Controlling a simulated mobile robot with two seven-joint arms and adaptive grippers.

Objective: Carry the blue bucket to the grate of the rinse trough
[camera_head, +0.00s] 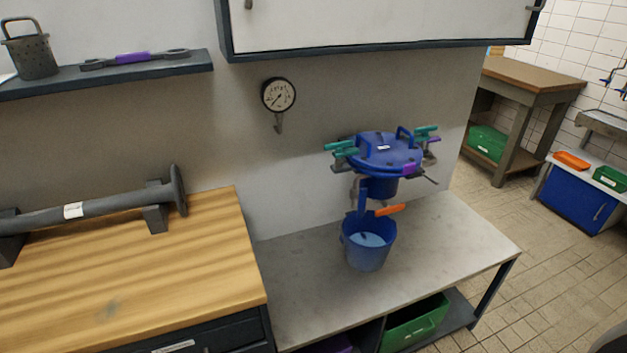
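The blue bucket (369,251) stands upright on a grey bench, below a blue lidded vessel (386,155) mounted at the wall. A pale blue surface shows inside it, perhaps liquid. A blue outlet with an orange lever (390,210) is right above or behind its rim. A grey basin (604,124) with blue taps above it is cut off at the far right edge; it may be the rinse trough, and I cannot make out a grate. Neither of my grippers shows in this view.
The grey bench top (450,238) is clear to the bucket's right. A wooden workbench (130,290) with a flanged pipe (100,208) is at left. Tiled floor (545,275) lies open at right, before a blue cabinet (580,195) and wooden table (530,75). A green crate (415,325) sits below the bench.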

